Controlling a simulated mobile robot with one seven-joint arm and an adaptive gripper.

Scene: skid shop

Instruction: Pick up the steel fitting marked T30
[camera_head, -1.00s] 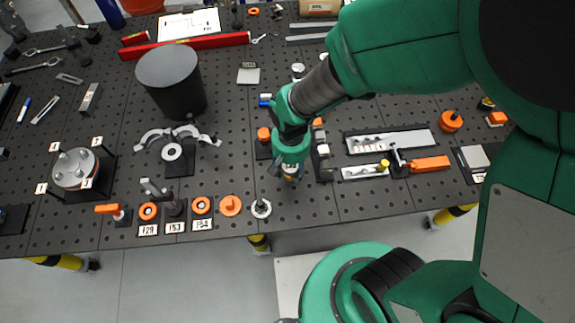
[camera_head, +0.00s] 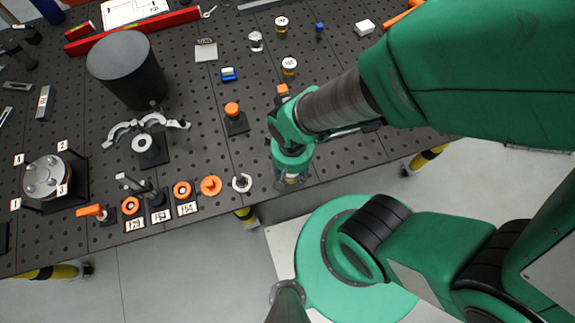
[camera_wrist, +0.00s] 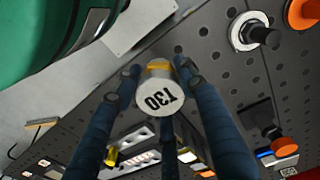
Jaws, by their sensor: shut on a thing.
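The steel fitting marked T30 (camera_wrist: 159,98) is a short round piece with a pale labelled face and a yellow band, seen in the wrist view. My gripper (camera_wrist: 158,84) is shut on it, with dark fingers around its sides. The label faces the wrist camera and reads upside down. In the head view my gripper (camera_head: 291,178) is over the front part of the dark perforated table (camera_head: 330,165). The fitting is mostly hidden there by my gripper. I cannot tell how far it is above the table.
A steel ring piece (camera_head: 242,183) and an orange knob (camera_head: 210,186) stand left of my gripper near the front edge. An orange-capped post (camera_head: 233,112) is behind. A large dark cylinder (camera_head: 128,70) stands at back left. Several labelled fittings (camera_head: 289,66) stand toward the back.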

